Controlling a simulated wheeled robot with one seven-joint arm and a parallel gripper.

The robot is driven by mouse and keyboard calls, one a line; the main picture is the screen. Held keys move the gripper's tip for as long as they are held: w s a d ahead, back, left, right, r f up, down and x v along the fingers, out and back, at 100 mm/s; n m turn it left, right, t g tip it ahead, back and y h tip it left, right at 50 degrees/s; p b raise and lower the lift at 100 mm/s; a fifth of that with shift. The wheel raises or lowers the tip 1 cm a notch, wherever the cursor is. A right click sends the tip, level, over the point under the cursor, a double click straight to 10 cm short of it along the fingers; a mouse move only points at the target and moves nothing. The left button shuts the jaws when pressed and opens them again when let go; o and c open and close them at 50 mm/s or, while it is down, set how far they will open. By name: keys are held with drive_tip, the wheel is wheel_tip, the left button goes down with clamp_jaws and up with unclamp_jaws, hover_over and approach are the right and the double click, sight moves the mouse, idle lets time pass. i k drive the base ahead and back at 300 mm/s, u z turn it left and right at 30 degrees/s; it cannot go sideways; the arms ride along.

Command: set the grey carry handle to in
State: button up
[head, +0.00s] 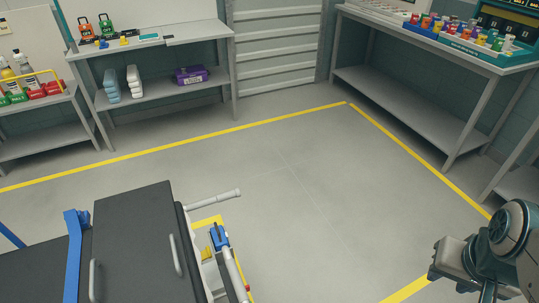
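A stretcher-like trolley (135,235) with a black padded top stands at the lower left. A light grey carry handle (214,200) sticks out from its far right corner, pointing right and slightly up. A second pale grey bar (236,274) runs down along the right end, cut by the bottom edge. I cannot tell for sure which of the two is the task's handle. My arm is at the lower right, with what looks like my gripper (449,260) at its end, well apart from the trolley. Its fingers cannot be made out.
Clear grey floor (310,205) inside yellow lines lies between the trolley and my arm. A blue clamp-like part (220,237) sits at the trolley's end. Shelves with bottles and cases stand at the back left. A bench (435,45) with coloured vials stands at the back right.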

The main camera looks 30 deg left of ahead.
sight(236, 192)
drive_tip(key=u, duration=0.35)
drive_tip(key=i, duration=0.9)
drive_tip(key=u, duration=1.15)
drive_tip(key=i, duration=0.4)
drive_tip(key=u, duration=0.3)
